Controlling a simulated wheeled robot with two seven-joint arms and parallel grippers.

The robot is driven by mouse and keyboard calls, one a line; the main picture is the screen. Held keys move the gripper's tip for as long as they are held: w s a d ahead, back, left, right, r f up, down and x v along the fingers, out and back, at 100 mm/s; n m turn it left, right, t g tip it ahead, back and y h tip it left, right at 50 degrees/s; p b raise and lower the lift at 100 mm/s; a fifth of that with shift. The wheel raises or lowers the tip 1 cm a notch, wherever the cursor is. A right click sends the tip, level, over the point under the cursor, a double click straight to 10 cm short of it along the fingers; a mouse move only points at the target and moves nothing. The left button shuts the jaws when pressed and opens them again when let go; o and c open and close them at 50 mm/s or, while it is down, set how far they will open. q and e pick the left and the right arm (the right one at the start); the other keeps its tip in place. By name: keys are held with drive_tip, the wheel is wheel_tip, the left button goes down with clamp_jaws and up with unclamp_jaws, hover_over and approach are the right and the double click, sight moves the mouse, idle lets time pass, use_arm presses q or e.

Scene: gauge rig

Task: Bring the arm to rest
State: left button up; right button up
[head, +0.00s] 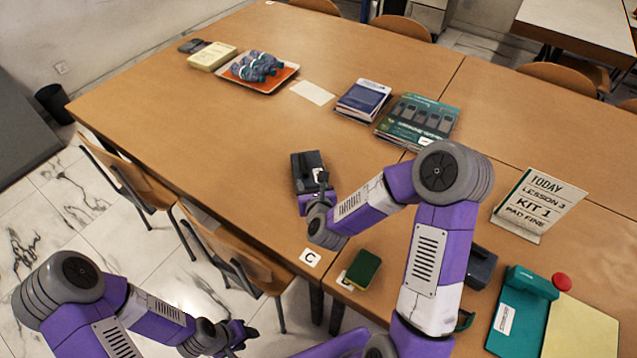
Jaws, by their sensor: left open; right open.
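My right arm reaches from the bottom over the table, bends at its elbow and points left. Its gripper (318,181) is open at a dark grey block-like object (304,160) on the table. Whether the fingers touch this object I cannot tell. My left gripper (246,333) is open and empty, low at the bottom left, over the floor in front of the table's near edge.
A teal device (518,308) with a red button, a dark box (481,266) and a sign (537,204) stand right. Books (364,97) and an orange tray (283,83) lie farther back. Chairs (245,262) line the near side.

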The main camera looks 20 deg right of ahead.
drive_tip(key=shift+s+a+r, duration=0.15)
drive_tip(key=shift+s+r, duration=0.05)
drive_tip(key=shift+s, duration=0.25)
